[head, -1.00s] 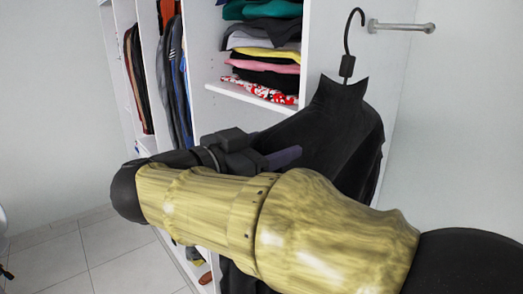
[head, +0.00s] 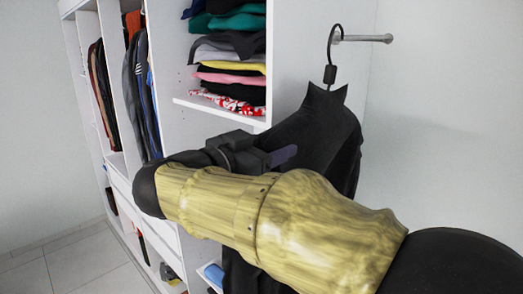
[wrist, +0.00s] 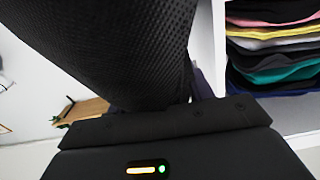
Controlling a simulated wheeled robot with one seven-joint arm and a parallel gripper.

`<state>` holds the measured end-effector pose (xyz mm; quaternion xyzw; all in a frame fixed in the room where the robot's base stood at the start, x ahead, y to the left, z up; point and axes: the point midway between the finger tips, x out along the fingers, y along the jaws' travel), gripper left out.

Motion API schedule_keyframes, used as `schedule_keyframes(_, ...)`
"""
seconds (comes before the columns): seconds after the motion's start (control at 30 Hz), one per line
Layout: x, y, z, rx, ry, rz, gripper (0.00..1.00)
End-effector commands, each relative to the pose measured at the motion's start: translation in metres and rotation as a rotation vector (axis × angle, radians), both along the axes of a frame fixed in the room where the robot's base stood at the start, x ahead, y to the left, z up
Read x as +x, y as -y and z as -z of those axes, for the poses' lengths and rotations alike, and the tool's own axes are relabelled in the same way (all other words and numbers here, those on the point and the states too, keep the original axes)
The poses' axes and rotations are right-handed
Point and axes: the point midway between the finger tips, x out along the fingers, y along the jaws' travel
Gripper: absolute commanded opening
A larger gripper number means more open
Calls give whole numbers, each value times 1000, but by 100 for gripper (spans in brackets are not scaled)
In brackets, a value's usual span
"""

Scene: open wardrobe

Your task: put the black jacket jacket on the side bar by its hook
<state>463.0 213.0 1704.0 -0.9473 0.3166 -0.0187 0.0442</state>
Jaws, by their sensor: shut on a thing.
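The black jacket (head: 318,128) hangs from a black hanger whose hook (head: 331,48) points up. My gripper (head: 284,156) is shut on the jacket at its left side in the head view; my arm hides its lower part. The side bar (head: 365,39) is a short metal rod on the white wardrobe panel. The hook's curve overlaps the bar's left end in the picture; I cannot tell whether it is around the bar or in front of it. In the wrist view, the jacket's dark cloth (wrist: 115,45) fills the upper left, above my gripper.
A shelf (head: 215,107) with folded clothes (head: 232,60) stands left of the jacket; the pile also shows in the wrist view (wrist: 275,45). Hanging clothes (head: 140,90) are further left. The wall right of the bar is bare.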

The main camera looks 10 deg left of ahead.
Motion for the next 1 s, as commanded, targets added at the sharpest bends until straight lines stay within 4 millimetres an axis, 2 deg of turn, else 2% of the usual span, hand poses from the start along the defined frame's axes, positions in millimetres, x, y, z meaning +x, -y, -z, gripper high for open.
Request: schedule_keyframes(1.0, 60, 44, -2, 0, 5, 1, 0)
